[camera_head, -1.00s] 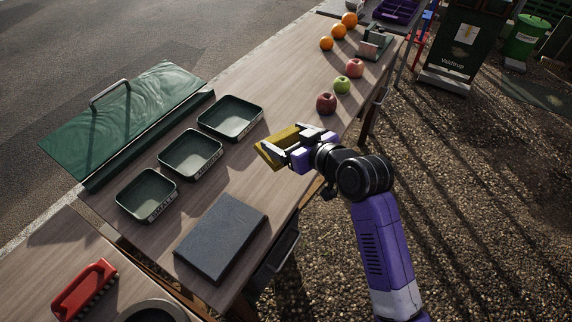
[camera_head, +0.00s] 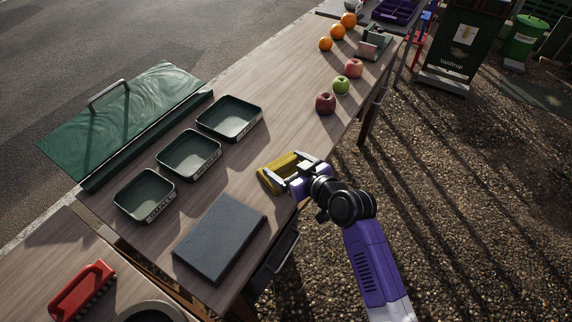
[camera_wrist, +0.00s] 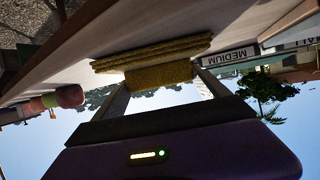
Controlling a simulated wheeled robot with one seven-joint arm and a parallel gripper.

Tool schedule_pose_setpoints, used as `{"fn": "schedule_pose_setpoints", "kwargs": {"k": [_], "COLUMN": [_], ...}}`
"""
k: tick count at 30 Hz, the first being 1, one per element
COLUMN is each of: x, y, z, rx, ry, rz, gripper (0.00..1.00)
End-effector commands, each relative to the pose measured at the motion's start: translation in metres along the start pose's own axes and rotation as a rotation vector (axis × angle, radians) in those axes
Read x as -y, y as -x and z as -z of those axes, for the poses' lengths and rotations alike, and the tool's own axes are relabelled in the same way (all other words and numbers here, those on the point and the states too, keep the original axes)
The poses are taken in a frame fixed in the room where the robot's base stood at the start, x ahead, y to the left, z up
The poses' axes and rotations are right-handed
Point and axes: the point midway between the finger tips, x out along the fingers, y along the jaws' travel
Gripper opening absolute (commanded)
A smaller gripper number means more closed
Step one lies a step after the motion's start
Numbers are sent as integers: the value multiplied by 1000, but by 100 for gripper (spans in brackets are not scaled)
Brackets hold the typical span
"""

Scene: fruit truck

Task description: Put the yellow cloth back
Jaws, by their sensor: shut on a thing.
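The yellow cloth (camera_head: 274,175) is a folded, thick-looking pad near the front edge of the wooden table, between the trays and the edge. My gripper (camera_head: 287,177) is shut on the cloth, reaching in from the right. In the wrist view the folded cloth (camera_wrist: 150,56) lies along the table surface in several layers, with a part (camera_wrist: 160,76) between my two fingers. It looks at or very close to the tabletop; I cannot tell if it bears fully on it.
Three green trays (camera_head: 145,216) stand left of the cloth. A dark flat slab (camera_head: 219,238) lies nearer me. Apples (camera_head: 326,103) and oranges (camera_head: 325,44) line the table farther back. A red brush (camera_head: 80,290) lies at lower left. Bare wood surrounds the cloth.

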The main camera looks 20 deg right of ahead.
Motion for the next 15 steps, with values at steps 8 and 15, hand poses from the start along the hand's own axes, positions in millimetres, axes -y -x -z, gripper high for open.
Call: {"fn": "schedule_pose_setpoints", "kwargs": {"k": [8,15], "x": [0,0], "y": [-1,0], "z": [-2,-1], "rx": [0,0], "ry": [0,0], "rz": [0,0], "gripper": [100,100]}}
